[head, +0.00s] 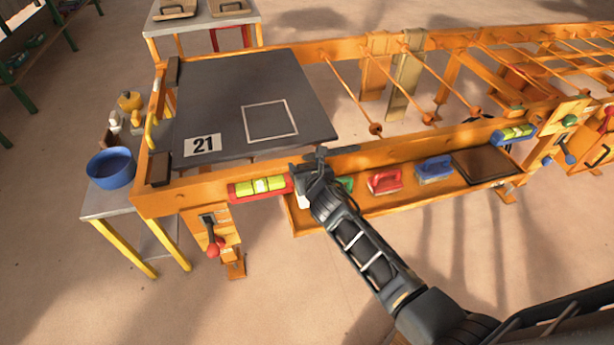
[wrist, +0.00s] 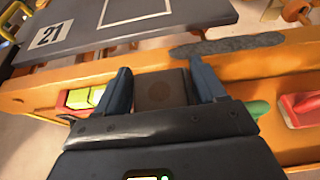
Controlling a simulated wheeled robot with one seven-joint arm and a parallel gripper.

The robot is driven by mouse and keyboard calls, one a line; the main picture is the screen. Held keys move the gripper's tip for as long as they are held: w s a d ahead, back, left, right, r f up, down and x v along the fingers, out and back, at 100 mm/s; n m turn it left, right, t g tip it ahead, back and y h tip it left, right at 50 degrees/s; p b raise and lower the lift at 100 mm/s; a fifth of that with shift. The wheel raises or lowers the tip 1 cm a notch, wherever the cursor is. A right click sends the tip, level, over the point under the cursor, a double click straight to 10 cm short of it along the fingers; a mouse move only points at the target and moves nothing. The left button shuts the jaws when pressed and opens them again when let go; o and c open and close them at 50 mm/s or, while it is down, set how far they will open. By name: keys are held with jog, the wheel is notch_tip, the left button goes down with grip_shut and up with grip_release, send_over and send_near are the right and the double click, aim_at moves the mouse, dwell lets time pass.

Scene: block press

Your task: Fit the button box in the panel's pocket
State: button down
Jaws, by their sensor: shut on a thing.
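My gripper (wrist: 160,88) is over the front orange rail (head: 400,149), just right of the red-framed level (head: 260,187). Its two fingers are apart, with a dark brown, square-faced box (wrist: 160,90) between them. The box has a faint round mark and looks like the button box; its lower part is hidden. In the head view my gripper (head: 312,166) hides the box. I cannot make out the panel's pocket in either view. The level also shows left of the fingers in the wrist view (wrist: 85,98).
A dark board (head: 235,95) with a white square outline and the number 21 lies behind the rail. A dark grey patch (wrist: 228,45) lies on the rail. A tray below holds red (head: 384,181) and blue (head: 434,168) brushes. A blue bowl (head: 110,168) stands left.

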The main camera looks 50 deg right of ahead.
jog(key=shift+f+b, duration=0.6)
jog(key=shift+f, duration=0.8)
jog(key=shift+f, duration=0.2)
jog(key=shift+c, duration=0.5)
grip_release()
